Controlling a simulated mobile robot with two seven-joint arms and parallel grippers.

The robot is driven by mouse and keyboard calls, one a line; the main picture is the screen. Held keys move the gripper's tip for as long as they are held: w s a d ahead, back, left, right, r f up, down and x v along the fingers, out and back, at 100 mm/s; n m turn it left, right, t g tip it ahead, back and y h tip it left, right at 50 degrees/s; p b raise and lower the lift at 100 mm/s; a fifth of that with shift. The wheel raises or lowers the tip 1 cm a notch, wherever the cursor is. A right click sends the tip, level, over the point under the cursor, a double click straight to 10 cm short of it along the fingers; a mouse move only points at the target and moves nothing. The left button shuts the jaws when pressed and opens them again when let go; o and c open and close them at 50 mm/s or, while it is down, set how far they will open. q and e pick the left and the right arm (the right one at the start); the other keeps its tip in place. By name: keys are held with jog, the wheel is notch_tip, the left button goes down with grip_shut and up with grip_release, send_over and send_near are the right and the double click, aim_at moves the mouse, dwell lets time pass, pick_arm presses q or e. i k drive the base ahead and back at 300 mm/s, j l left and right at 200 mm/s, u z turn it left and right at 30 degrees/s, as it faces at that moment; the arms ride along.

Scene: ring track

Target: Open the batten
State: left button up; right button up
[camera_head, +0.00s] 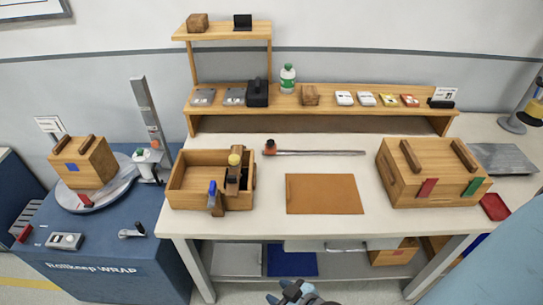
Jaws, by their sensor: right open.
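A closed wooden crate (440,187) stands at the right of the bench. Two dark wooden battens lie across its top, a left one (410,156) and a right one (465,156). A red tab (427,188) and a green tab (472,187) are on its front. A smaller wooden box (83,163) with two similar strips on top sits on the turntable at the left. I cannot tell which batten is meant. My right gripper (289,291) is open at the bottom edge, in front of the bench and away from the crates. My left gripper is out of view.
An open wooden box (196,204) holding tools stands at the bench's left. A brown mat (323,194) and a long rod-like tool (315,153) lie mid-bench. A shelf (340,106) with small items runs along the back. The white bench top (270,220) is clear around the mat.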

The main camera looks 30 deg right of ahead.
aim_at(234, 172)
jog(key=z, duration=0.7)
